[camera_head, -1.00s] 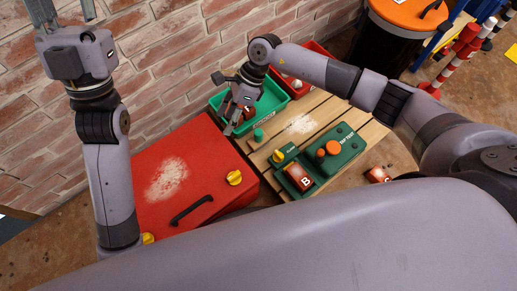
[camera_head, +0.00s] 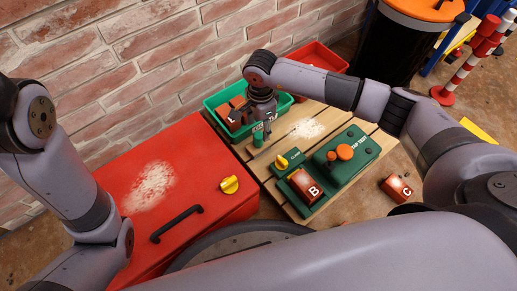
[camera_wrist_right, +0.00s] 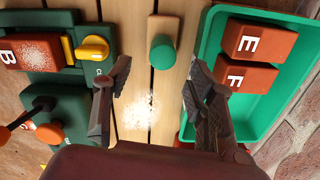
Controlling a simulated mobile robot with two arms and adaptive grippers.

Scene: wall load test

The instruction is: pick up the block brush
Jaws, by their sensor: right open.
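The block brush, which I take to be the small wooden piece with a round green knob, stands on the slatted wooden top. In the head view its green knob (camera_head: 258,135) shows just below my right gripper (camera_head: 262,119). In the right wrist view the brush (camera_wrist_right: 162,50) lies ahead of the gap between my right gripper's fingers (camera_wrist_right: 158,80). These fingers are spread and empty, one to each side of the brush's line. Contact does not show. My left arm is at the left edge; its gripper is out of view.
A green bin (camera_head: 208,103) holding red-brown lettered blocks (camera_wrist_right: 248,77) sits close beside the brush. A green device (camera_head: 350,150), a yellow knob (camera_head: 282,161) and block B (camera_head: 304,187) stand on the other side. A red box (camera_head: 200,160) is at left; the brick wall is behind.

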